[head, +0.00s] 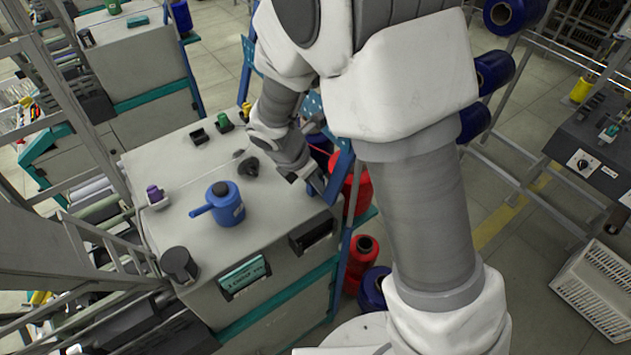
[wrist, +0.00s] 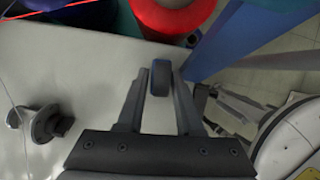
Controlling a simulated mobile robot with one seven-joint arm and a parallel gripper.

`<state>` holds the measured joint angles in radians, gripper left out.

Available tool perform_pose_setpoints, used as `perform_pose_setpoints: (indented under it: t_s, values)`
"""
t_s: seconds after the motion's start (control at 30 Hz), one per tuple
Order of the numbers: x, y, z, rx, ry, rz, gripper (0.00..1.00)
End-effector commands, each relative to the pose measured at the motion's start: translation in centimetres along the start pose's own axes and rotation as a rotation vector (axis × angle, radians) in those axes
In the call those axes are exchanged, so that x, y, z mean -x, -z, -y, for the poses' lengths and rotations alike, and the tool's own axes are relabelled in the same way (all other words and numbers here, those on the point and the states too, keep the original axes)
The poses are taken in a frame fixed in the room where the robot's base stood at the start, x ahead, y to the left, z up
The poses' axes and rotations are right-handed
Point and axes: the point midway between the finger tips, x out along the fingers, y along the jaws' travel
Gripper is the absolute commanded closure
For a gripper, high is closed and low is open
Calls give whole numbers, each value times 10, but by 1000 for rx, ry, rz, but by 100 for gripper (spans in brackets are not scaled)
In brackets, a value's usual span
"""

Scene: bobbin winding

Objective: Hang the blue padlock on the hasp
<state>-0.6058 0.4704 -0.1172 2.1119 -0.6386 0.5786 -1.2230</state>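My gripper (head: 312,190) is low over the right edge of the grey machine top (head: 190,240), beside a blue upright post. In the wrist view, my gripper's fingers (wrist: 160,85) are partly apart, with a small dark-blue block (wrist: 160,78) between their tips. It looks like the blue padlock, with the fingers close against both sides. Its shackle cannot be made out. In the head view, my gripper and arm mostly hide it. I cannot make out the hasp clearly in either view.
A blue oil can (head: 222,205) with a spout stands on the machine top. Red thread cones (head: 361,252) stand beyond the right edge.

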Motion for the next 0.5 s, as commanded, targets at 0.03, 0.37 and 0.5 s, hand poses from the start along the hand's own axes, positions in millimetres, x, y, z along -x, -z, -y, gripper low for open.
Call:
perform_pose_setpoints:
  t_s: [0.03, 0.37, 0.5]
  values:
    - [-4, 0, 0, 1, 2, 0, 65]
    - [-6, 0, 0, 0, -1, 0, 76]
    - [-6, 0, 0, 0, -1, 0, 100]
